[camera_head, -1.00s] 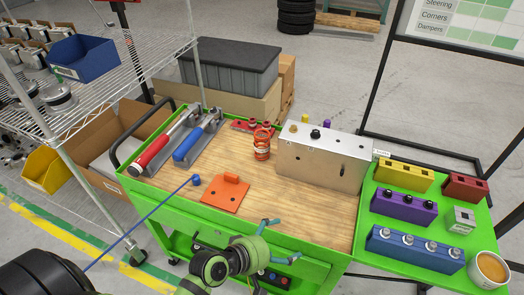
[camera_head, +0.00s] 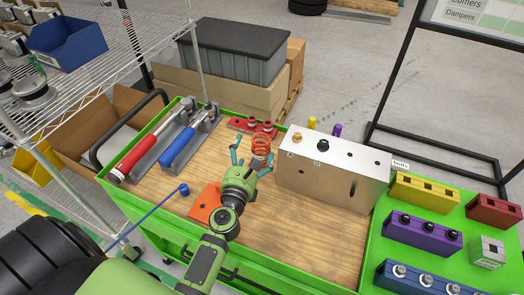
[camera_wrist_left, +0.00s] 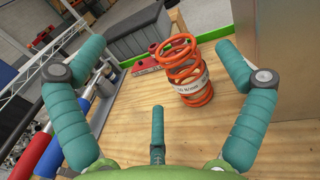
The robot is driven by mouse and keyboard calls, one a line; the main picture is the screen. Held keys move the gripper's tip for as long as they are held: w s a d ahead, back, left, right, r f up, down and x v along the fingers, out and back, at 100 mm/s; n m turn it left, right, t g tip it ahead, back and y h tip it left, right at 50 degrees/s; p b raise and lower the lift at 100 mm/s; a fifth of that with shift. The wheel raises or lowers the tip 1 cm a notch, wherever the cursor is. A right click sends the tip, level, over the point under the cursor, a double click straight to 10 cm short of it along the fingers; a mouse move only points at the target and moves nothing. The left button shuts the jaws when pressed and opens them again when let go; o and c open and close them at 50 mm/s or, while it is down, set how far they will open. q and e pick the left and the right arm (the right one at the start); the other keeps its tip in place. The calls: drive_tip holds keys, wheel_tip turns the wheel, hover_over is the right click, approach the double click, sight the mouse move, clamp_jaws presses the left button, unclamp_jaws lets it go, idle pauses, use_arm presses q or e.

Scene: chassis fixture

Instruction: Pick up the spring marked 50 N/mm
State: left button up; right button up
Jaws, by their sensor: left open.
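An orange-red coil spring (camera_head: 261,146) stands upright on the wooden top of the green cart (camera_head: 285,235). In the left wrist view the spring (camera_wrist_left: 187,72) has a white printed band around its middle; I cannot read its number surely. My left gripper (camera_head: 252,158) is open and empty, just on the near side of the spring. In the left wrist view my gripper (camera_wrist_left: 160,60) has its teal fingers spread wide, with the spring beyond and between them, nearer the right finger. No contact shows. My right gripper is not in view.
A metal block with holes (camera_head: 335,167) stands close to the right of the spring. A red holder (camera_head: 250,126) lies behind it. Red (camera_head: 150,145) and blue (camera_head: 190,138) dampers lie to the left. An orange plate (camera_head: 204,204) lies partly behind my arm.

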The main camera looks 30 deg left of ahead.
sight(255, 154)
use_arm(q)
wheel_tip(255, 154, down, 4)
drive_tip(key=b, duration=0.2)
drive_tip(key=shift+s+b, duration=0.15)
drive_tip(key=shift+b, duration=0.15)
wheel_tip(255, 154, down, 2)
drive_tip(key=shift+f+b, duration=0.2)
drive_tip(key=shift+b, duration=0.75)
drive_tip(key=shift+w+a+r+p, duration=0.1)
drive_tip(key=shift+w+r+p, duration=0.35)
drive_tip(key=shift+w, duration=0.4)
drive_tip(key=shift+w+a, duration=0.1)
drive_tip(key=shift+w, duration=0.15)
drive_tip(key=x, duration=0.5)
drive_tip(key=shift+w+a+f, duration=0.1)
drive_tip(key=shift+w, duration=0.2)
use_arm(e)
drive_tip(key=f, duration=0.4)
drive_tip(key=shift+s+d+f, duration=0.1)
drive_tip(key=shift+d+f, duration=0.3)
use_arm(q)
drive_tip(key=shift+c, duration=0.4)
drive_tip(key=c, duration=1.4)
